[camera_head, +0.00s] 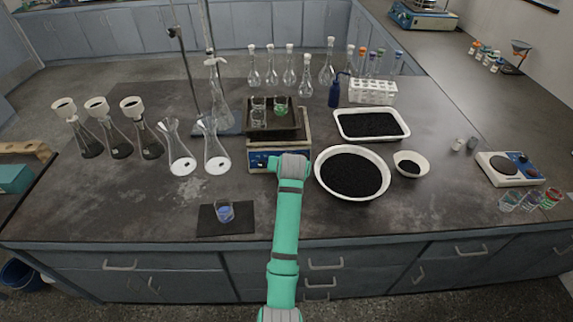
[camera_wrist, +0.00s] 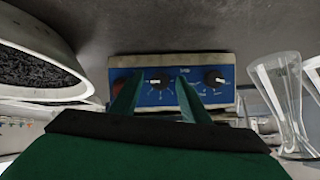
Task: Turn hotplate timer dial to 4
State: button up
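The hotplate (camera_head: 262,160) stands at the middle of the bench, with its blue front panel facing me. In the wrist view, which looks upside down, the blue panel (camera_wrist: 198,97) carries a dark middle dial (camera_wrist: 158,80) and another dark dial (camera_wrist: 214,78) to its right. Both dials have a white pointer mark; the printed numbers are too small to read. A reddish part (camera_wrist: 121,77) at the left is partly hidden by a finger. My gripper (camera_wrist: 160,86) is open, its green fingers on either side of the middle dial. I cannot tell whether they touch it. My wrist hides the fingers in the head view.
A dark tray with beakers (camera_head: 274,133) sits on the hotplate. Glass flasks (camera_head: 216,160) stand to its left. A white bowl of black grains (camera_head: 351,174) is close at its right. A blue beaker (camera_head: 224,211) stands on a dark mat (camera_head: 240,228) in front.

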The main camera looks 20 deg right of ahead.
jog(key=shift+r, duration=0.15)
jog(key=v, duration=1)
jog(key=shift+s+a+r, duration=0.15)
jog(key=shift+s+r, duration=0.05)
jog(key=shift+s, duration=0.1)
